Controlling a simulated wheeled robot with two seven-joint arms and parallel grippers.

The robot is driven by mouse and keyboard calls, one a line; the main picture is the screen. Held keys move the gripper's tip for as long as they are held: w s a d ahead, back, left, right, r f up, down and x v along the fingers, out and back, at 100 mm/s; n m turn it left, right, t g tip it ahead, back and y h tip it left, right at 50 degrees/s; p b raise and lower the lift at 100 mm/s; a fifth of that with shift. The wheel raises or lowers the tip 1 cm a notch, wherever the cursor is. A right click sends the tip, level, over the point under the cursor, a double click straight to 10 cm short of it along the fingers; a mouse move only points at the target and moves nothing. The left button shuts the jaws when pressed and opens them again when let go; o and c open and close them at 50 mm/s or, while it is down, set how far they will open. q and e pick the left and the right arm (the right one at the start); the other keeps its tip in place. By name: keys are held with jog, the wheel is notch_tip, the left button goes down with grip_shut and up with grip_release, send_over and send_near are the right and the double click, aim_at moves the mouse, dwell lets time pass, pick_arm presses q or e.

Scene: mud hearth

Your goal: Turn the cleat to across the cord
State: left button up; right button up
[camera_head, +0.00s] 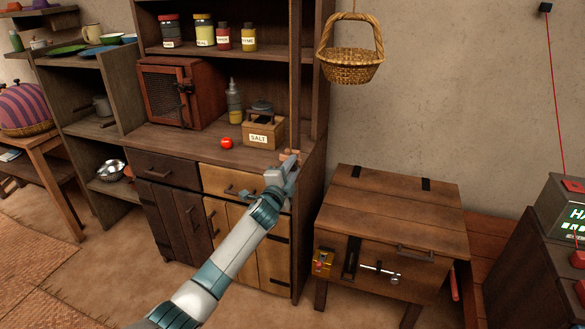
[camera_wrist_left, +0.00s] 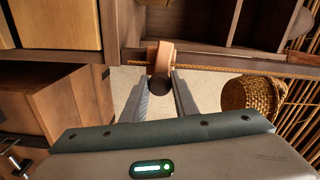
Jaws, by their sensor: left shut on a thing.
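The wooden cleat (camera_head: 291,154) sits at the right front edge of the dark dresser, at counter height. In the left wrist view the cleat (camera_wrist_left: 163,53) is a pale wooden block with a dark round end toward me. The tan cord (camera_wrist_left: 235,68) runs sideways in that view, along the dresser post and up to the cleat. How the cleat lies against the cord is partly hidden. My left gripper (camera_head: 277,176) is at the cleat, with its fingers (camera_wrist_left: 161,88) on either side of the dark end, shut on it. My right gripper is in neither view.
A wicker basket (camera_head: 350,66) hangs to the right of the dresser. A wooden chest (camera_head: 390,215) with metal fittings stands below it. A salt box (camera_head: 263,128) and a red tomato (camera_head: 226,142) are on the counter near my arm.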

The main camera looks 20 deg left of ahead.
pick_arm(q)
jog(key=shift+a+n, duration=0.15)
jog(key=shift+n, duration=0.75)
jog(key=shift+o, duration=0.4)
jog(key=shift+n, duration=0.8)
jog(key=shift+o, duration=0.3)
jog(key=shift+n, duration=0.9)
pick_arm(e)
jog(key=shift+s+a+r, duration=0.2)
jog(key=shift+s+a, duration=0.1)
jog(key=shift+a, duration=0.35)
pick_arm(q)
jog(key=shift+f, duration=0.1)
jog(key=shift+f, duration=0.1)
jog(key=o, duration=0.9)
jog(key=shift+s+a, duration=0.1)
jog(key=shift+a, duration=0.1)
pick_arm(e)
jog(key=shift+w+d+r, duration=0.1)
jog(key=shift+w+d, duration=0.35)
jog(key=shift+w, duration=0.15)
